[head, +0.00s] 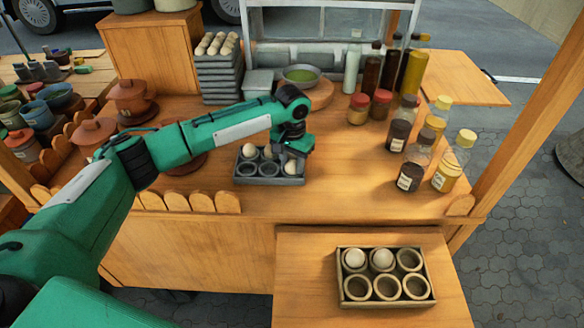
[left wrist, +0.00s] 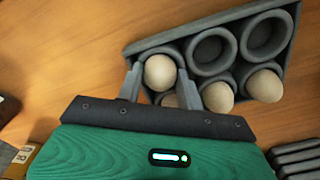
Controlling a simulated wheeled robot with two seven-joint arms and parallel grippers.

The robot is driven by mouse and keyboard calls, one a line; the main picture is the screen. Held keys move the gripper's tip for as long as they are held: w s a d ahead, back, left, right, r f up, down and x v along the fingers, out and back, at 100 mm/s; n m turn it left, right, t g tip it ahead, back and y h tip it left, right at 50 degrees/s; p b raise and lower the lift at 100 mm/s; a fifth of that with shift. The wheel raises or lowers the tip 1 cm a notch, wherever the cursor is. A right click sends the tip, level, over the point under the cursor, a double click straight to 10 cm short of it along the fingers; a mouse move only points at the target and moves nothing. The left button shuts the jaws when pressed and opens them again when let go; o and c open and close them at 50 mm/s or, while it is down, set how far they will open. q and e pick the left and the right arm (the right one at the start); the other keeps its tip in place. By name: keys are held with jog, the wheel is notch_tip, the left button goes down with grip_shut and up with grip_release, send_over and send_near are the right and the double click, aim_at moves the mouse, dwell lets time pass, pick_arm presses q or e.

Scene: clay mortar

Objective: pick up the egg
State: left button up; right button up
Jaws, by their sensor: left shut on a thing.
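My left gripper (head: 294,146) reaches down over the right end of a grey egg tray (head: 270,181) on the counter. In the left wrist view, my left gripper (left wrist: 157,84) is shut on a pale brown egg (left wrist: 160,73), one finger on each side. The held egg (head: 291,167) shows below the gripper in the head view, at the tray's corner cup. I cannot tell whether it is lifted. Other eggs (left wrist: 217,97) (left wrist: 264,86) sit in the tray, and some cups are empty. My right gripper is not in view.
A second tray (head: 386,303) on the lower front table holds two pale eggs (head: 355,258) (head: 382,259) in its back row; its other cups are empty. Bottles and jars (head: 410,172) stand right of the gripper. Stacked trays (head: 220,80) and a bowl (head: 300,75) stand behind.

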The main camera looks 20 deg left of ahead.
aim_at(292, 161)
pick_arm(q)
jog(key=shift+s+f, duration=0.1)
jog(key=shift+f, duration=0.1)
jog(key=shift+r, duration=0.5)
notch_tip(292, 161, up, 18)
jog(key=r, duration=0.1)
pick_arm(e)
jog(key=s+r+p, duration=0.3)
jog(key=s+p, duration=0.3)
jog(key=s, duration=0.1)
pick_arm(q)
jog(key=s+d+p, duration=0.5)
jog(key=s+d, duration=0.2)
jog(key=d, duration=0.6)
jog(key=s+d+f+p, duration=0.2)
jog(key=s+d+f, duration=0.3)
jog(key=d, duration=0.5)
jog(key=s+d+f+p, duration=0.3)
jog(key=s+d+f, duration=0.2)
jog(key=d+f, duration=0.4)
jog(key=shift+s+d, duration=0.4)
jog(key=shift+d, duration=0.55)
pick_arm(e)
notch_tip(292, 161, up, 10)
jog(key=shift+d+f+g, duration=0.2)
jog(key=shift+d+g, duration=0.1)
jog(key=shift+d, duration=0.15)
pick_arm(q)
jog(key=shift+f, duration=0.2)
